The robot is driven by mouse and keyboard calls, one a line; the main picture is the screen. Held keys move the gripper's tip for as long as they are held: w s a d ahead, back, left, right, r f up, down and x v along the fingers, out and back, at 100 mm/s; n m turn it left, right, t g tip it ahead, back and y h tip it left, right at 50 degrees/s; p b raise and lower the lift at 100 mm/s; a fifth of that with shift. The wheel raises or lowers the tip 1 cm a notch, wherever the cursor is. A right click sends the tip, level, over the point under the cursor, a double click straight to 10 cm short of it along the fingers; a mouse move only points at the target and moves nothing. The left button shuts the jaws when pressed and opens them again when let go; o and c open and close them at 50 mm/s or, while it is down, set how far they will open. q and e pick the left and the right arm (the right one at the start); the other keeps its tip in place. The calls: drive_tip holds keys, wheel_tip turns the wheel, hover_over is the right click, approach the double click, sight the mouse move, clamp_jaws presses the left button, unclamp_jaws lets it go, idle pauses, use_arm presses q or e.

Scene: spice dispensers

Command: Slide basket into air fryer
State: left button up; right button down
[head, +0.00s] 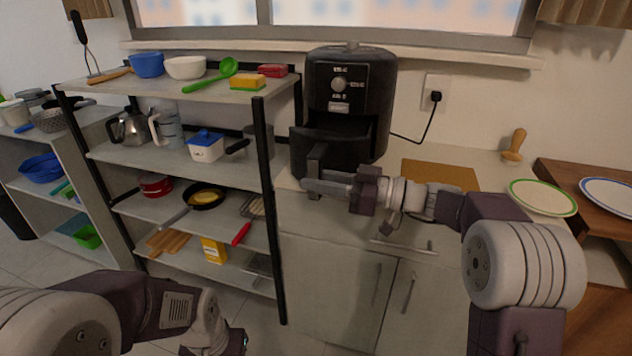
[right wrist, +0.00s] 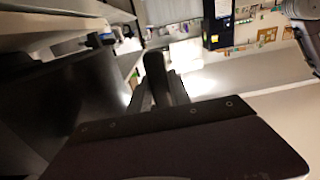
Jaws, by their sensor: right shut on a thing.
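The black air fryer (head: 350,88) stands on the counter against the wall, its dial facing me. Its black basket (head: 345,152) sits low in the front, partly pulled out, with a dark gap above it. The basket's upright handle (head: 317,157) points toward me. My right gripper (head: 316,184) is shut on the handle, low on it. In the right wrist view a dark upright handle piece (right wrist: 155,75) stands between the fingers. My left gripper (head: 238,342) is low at the bottom edge, away from the fryer; its fingers are mostly hidden.
A shelf rack (head: 264,170) with bowls, pans and a kettle stands close left of the fryer. A brown board (head: 440,174) lies on the counter to the right, near plates (head: 543,197). A power cord (head: 433,118) runs to the wall socket.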

sight(326, 166)
drive_tip(key=shift+w+d+r+p, duration=0.15)
drive_tip(key=shift+w+d, duration=0.1)
drive_tip(key=shift+w, duration=0.45)
drive_tip(key=shift+w+d+f+p, duration=0.1)
drive_tip(key=shift+w+d+p, duration=0.1)
drive_tip(key=shift+w, duration=0.45)
drive_tip(key=shift+w+d+p, duration=0.25)
drive_tip(key=shift+w+p, duration=0.05)
drive_tip(key=shift+w, duration=0.4)
drive_tip(key=shift+w+d+p, duration=0.2)
drive_tip(key=shift+w+p, duration=0.05)
drive_tip(key=shift+w, duration=0.45)
drive_tip(key=shift+w+d+p, duration=0.25)
drive_tip(key=shift+w+p, duration=0.2)
drive_tip(key=shift+w, duration=0.25)
drive_tip(key=shift+w+d+p, duration=0.2)
drive_tip(key=shift+w+p, duration=0.25)
drive_tip(key=shift+w, duration=0.25)
drive_tip(key=shift+w+d+r+p, duration=0.1)
drive_tip(key=shift+w+d+p, duration=0.15)
drive_tip(key=shift+w+p, duration=0.45)
drive_tip(key=shift+w+d+p, duration=0.2)
drive_tip(key=shift+w+p, duration=0.45)
